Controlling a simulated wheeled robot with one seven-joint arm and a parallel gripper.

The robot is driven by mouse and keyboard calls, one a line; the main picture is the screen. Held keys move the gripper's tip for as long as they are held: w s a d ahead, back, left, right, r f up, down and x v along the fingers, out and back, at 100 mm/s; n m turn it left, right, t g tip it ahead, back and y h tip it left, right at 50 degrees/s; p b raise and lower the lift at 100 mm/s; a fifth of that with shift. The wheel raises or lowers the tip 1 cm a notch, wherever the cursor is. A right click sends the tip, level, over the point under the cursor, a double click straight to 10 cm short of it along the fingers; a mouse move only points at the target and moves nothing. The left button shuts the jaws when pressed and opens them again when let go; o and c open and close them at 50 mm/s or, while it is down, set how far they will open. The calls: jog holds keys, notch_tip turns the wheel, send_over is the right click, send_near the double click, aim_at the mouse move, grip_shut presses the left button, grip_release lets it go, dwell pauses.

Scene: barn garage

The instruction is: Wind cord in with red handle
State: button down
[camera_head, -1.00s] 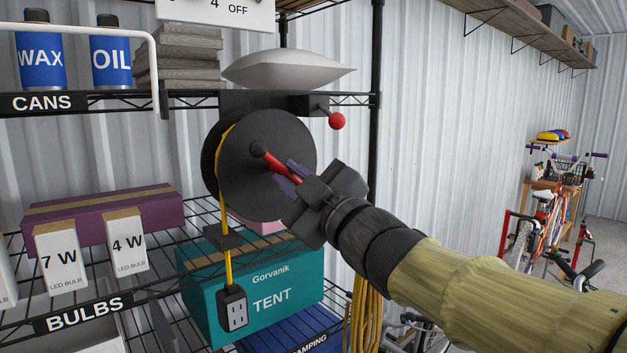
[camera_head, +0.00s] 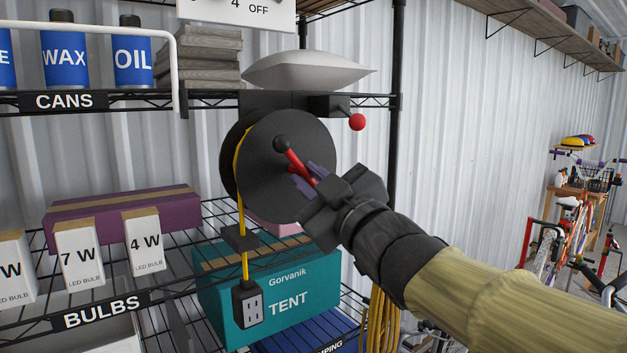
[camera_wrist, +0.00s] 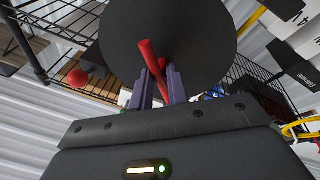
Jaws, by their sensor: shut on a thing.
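A black cord reel (camera_head: 262,190) hangs under a shelf, its round face toward me; it fills the upper wrist view (camera_wrist: 200,30). The red handle (camera_head: 293,158) crosses that face, with a dark knob at its upper end. My gripper (camera_head: 308,180) is shut on the red handle, which shows between the purple fingers in the wrist view (camera_wrist: 151,57). Yellow cord (camera_head: 240,195) runs off the reel's left side, down through a black guide (camera_head: 240,238), to a black outlet block (camera_head: 248,304) hanging below it. The fingers partly cover the handle's lower part.
A red ball knob (camera_head: 357,122) sticks out right of the reel. A teal tent box (camera_head: 215,293) stands behind the outlet block. Bulb boxes (camera_head: 80,255) and a purple box (camera_head: 120,218) are on the left shelf. A black shelf post (camera_head: 397,150) stands right of the reel.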

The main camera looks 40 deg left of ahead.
jog(key=shift+r, duration=0.15)
jog(key=c, duration=1.4)
grip_release()
jog(key=shift+w, duration=0.15)
jog(key=shift+d+f, duration=0.15)
jog(key=shift+f, duration=0.05)
jog(key=shift+s+d+f, duration=0.1)
jog(key=shift+s+d, duration=0.1)
jog(key=shift+d, duration=0.05)
jog(key=p+v, duration=0.2)
jog(key=v, duration=1.4)
jog(key=shift+d+p, duration=0.25)
jog(key=shift+p, duration=0.1)
